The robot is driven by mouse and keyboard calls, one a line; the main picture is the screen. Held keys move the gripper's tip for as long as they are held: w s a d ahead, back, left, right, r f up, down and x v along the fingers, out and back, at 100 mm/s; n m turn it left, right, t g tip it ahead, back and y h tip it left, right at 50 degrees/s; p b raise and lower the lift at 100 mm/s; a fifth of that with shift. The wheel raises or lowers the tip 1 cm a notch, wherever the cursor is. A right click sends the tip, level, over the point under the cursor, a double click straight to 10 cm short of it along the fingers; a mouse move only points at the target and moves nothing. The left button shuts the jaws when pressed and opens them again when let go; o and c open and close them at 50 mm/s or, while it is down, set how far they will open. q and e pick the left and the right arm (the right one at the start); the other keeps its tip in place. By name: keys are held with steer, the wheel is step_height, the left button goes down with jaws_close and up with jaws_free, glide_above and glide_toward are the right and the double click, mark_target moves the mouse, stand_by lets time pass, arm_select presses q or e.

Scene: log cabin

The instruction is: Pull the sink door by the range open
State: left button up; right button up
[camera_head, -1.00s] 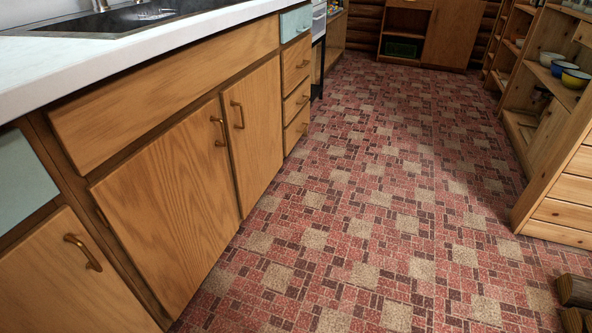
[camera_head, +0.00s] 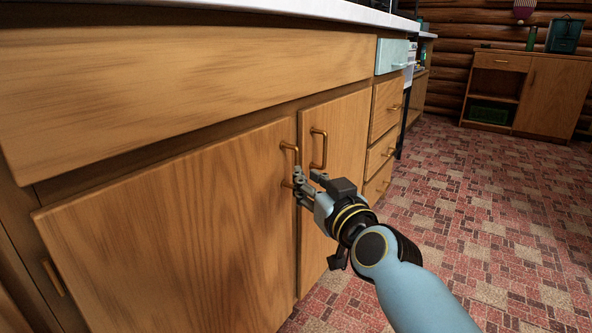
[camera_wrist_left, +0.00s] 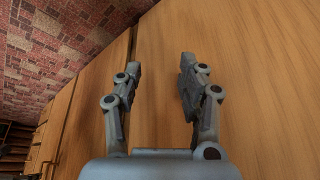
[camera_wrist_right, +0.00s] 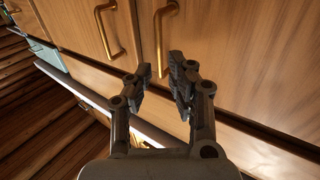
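The sink cabinet has two wooden doors, both shut. The right door (camera_head: 343,125), on the range side, has a brass bar handle (camera_head: 318,148), which also shows in the right wrist view (camera_wrist_right: 106,28). The left door (camera_head: 180,240) has a similar handle (camera_head: 289,150), also in the right wrist view (camera_wrist_right: 159,40). My right gripper (camera_head: 309,176) is open in front of the doors' meeting edges. Its fingers overlap the left door's handle; contact is unclear. In the right wrist view, its spread fingers (camera_wrist_right: 160,73) hold nothing. My left gripper (camera_wrist_left: 159,72) is open and empty, facing wood panels.
A stack of drawers (camera_head: 384,115) and the range (camera_head: 408,75) stand beyond the right door. The white counter (camera_head: 350,12) overhangs above. The tiled floor (camera_head: 480,200) is clear on the right. A wooden cabinet (camera_head: 550,95) stands at the back.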

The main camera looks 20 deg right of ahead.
steer(key=w, duration=0.6)
steer(key=shift+w+a, duration=0.15)
jaws_close()
